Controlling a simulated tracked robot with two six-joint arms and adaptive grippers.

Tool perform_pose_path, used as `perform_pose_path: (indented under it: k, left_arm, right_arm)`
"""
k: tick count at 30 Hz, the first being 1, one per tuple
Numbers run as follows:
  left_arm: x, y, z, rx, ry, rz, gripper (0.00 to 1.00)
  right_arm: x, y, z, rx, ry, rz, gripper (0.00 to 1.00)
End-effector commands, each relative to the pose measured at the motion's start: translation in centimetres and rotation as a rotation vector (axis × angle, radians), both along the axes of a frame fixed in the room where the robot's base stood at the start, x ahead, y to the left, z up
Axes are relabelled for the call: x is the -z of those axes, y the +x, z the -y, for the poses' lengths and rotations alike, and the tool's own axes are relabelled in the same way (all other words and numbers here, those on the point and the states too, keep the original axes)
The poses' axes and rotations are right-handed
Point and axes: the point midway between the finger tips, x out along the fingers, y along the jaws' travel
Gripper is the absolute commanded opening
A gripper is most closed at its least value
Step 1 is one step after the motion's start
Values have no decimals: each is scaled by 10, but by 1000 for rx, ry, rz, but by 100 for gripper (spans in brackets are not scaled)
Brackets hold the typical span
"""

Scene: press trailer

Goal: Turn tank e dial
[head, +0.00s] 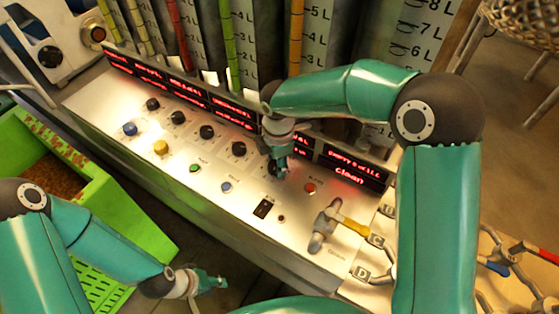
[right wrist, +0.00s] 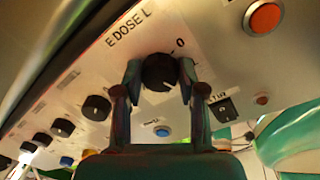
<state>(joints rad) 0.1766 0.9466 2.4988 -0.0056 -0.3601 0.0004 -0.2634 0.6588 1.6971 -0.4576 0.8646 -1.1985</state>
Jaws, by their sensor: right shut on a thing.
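The tank E dial (right wrist: 158,72) is a round black knob on the pale control panel, under the printed words "E DOSE L" and close to a "0" mark. My right gripper (right wrist: 160,80) has one finger on each side of this knob and is shut on it. In the head view my right gripper (head: 281,168) reaches down to the panel at the end of the row of black dials and largely hides the knob. My left gripper (head: 216,283) hangs low, in front of the panel and away from it; its finger opening is too small to judge.
Several other black dials (head: 207,131) line the panel. Red-lettered displays (head: 234,115) stand behind. A green crate (head: 140,215) is at left.

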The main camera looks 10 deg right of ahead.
Motion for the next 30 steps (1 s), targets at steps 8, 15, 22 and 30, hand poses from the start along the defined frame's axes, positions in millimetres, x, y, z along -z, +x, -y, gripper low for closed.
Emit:
perform_pose_path:
  k: [8, 15, 22, 30]
  left_arm:
    - [0, 0, 0, 0, 0, 0, 40]
    - [0, 0, 0, 0, 0, 0, 40]
    - [-1, 0, 0, 0, 0, 0, 40]
    - [0, 0, 0, 0, 0, 0, 40]
  right_arm:
    - [0, 0, -2, 1, 3, 1, 65]
    - [-1, 0, -1, 1, 1, 2, 65]
    - [-24, 0, 0, 2, 2, 5, 65]
    - [-78, -3, 0, 2, 4, 5, 65]
